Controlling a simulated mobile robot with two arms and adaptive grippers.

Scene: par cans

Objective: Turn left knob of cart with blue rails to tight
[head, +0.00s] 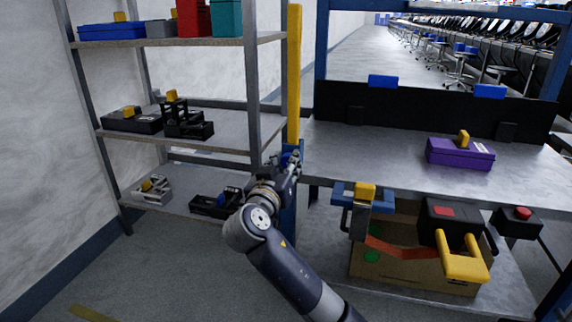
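A grey-topped bench or cart (345,150) with blue uprights and a blue top rail (450,12) stands at the right in the head view. I cannot clearly make out its left knob. My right gripper (291,158) is at the bench's left front corner, in front of the foot of a yellow post (294,75). Small blue parts show around its fingers, but I cannot tell whether they touch. The fingers are small and dark, so their opening is unclear. My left gripper is not in view.
A purple toolbox (460,153) sits on the bench top. Below hang a blue-and-yellow tool (364,194) and a black box with a yellow handle (452,222), near a cardboard box (400,265). A grey shelf (220,130) with several boxes stands left. Floor at lower left is clear.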

